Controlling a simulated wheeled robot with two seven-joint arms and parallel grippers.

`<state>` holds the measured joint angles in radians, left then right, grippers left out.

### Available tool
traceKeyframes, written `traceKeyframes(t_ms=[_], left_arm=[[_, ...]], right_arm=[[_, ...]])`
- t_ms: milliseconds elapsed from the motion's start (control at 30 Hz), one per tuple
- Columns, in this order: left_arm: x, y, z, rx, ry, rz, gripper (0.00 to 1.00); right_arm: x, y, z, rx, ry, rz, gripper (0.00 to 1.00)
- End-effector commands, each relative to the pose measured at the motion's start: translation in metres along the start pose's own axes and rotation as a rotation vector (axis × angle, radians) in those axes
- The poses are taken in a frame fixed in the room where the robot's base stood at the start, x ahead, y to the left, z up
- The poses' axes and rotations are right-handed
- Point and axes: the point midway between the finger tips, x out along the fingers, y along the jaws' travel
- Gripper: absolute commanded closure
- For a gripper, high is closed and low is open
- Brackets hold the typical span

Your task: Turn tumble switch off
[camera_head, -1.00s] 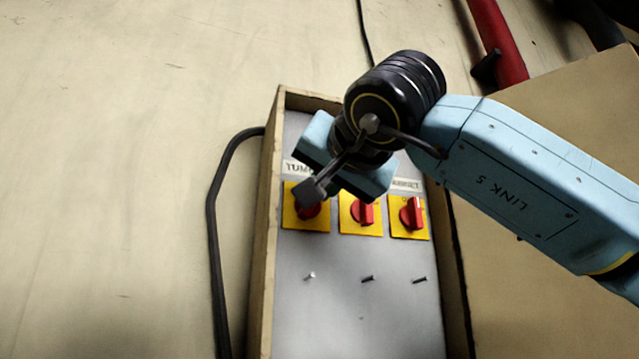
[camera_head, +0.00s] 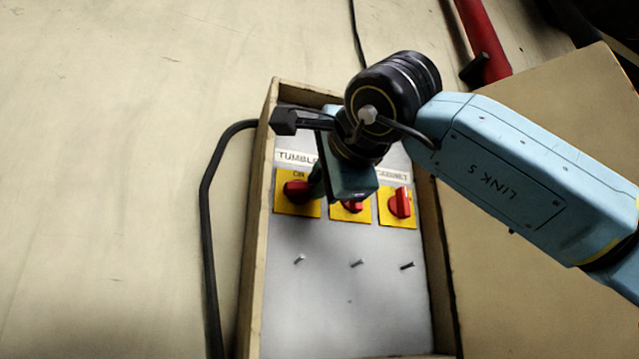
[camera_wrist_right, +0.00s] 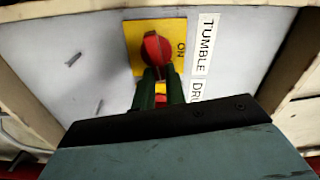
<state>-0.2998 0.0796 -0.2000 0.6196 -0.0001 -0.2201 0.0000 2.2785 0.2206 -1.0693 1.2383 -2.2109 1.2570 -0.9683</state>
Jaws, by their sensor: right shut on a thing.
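The tumble switch is a red knob (camera_head: 295,189) on a yellow plate marked ON, under the TUMBLE label at the panel's left. Its handle lies roughly sideways in the head view. In the right wrist view the red knob (camera_wrist_right: 154,48) sits at the tips of my right gripper (camera_wrist_right: 160,80). In the head view my right gripper (camera_head: 315,185) comes from the right and is shut on the knob's right end. The gripper body hides part of the panel. My left gripper is not in view.
Two more red switches on yellow plates stand to the right: a middle one (camera_head: 352,207), partly hidden, and the cabinet one (camera_head: 401,203), upright. Small metal toggles (camera_head: 357,263) lie below. A wooden frame (camera_head: 256,250) surrounds the panel. A black cable (camera_head: 207,220) runs at left.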

Motion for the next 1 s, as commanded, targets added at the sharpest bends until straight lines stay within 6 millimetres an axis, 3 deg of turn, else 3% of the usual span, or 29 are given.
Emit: traceKeyframes(t_ms=[400,933,967,1000], left_arm=[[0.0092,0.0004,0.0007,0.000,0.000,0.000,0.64],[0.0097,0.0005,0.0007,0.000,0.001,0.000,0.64],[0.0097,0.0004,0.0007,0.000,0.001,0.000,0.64],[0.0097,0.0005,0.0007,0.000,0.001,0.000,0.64]], right_arm=[[0.0002,0.0046,0.0008,0.180,0.001,0.002,1.00],[0.0003,0.0048,0.0008,0.204,0.000,0.003,1.00],[0.0003,0.0048,0.0008,0.204,0.000,0.003,0.86],[0.0003,0.0048,0.0007,0.204,0.000,0.003,0.81]])
